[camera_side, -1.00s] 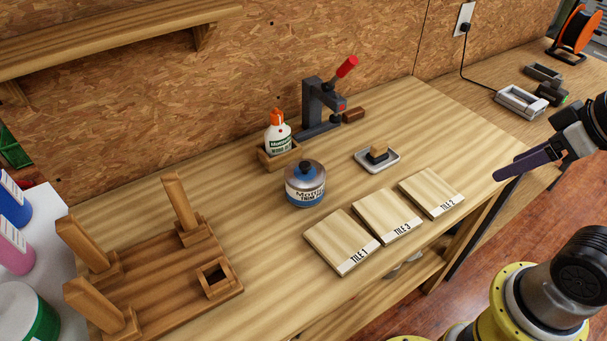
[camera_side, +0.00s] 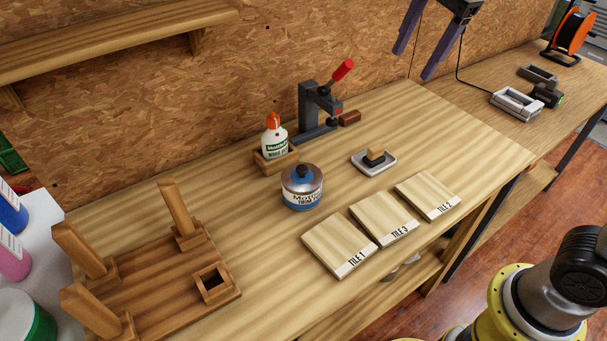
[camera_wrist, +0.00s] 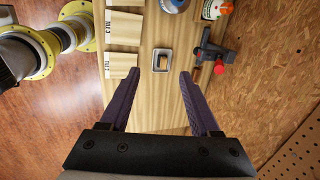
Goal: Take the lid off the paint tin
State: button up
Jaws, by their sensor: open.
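The paint tin (camera_side: 302,191) stands upright on the workbench, left of the tiles, with a blue and white label. Its grey lid (camera_side: 302,175) with a dark knob on top sits on it. In the wrist view only part of the tin (camera_wrist: 174,5) shows at the top edge. My gripper (camera_side: 421,65) is in the upper right of the side view, high above the bench's back right. Its two purple fingers are spread and empty.
A glue bottle (camera_side: 275,138) in a wooden holder and a grey clamp press (camera_side: 318,108) with a red handle stand behind the tin. A wooden frame with posts (camera_side: 150,285) stands left.

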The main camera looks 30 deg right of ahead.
jog(key=w+a+f+m+g, duration=0.1)
jog(key=w+a+f, duration=0.2)
jog(key=w+a, duration=0.25)
jog(key=g, duration=0.2)
send_over(302, 168)
jog(key=shift+n+h, duration=0.3)
jog(key=f, duration=1.6)
jog(key=shift+s+f, duration=0.15)
jog(key=shift+s, duration=0.2)
jog(key=shift+w+f, duration=0.2)
jog(key=shift+f, duration=1.35)
jog(key=shift+w+f, duration=0.15)
jog(key=shift+f, duration=1.4)
grip_shut()
